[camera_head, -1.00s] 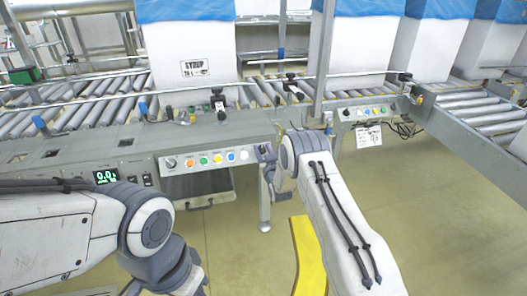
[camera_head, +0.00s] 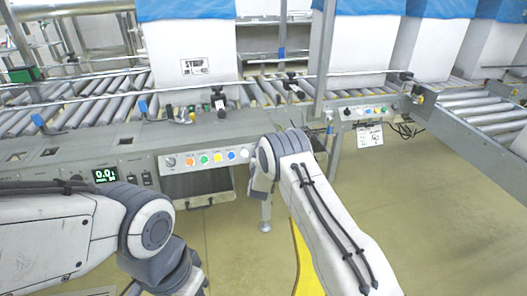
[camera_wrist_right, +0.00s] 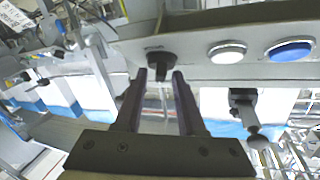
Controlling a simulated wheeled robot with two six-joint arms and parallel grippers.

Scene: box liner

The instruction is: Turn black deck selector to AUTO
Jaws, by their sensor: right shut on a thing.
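The black deck selector (camera_wrist_right: 160,66) is a dark knob on a grey control panel. In the right wrist view it sits beside a white button and a blue button. My right gripper (camera_wrist_right: 160,76) is shut on it, one finger on each side. In the head view my right wrist covers this end of the panel (camera_head: 215,167), so the selector and fingertips are hidden there. Any AUTO marking is too small to read. My left arm is at the lower left of the head view, with its fingers out of sight.
A drawer (camera_head: 197,184) hangs below. Roller conveyors (camera_head: 100,108) with blue-lined white boxes (camera_head: 187,55) stand behind. The floor in front looks clear.

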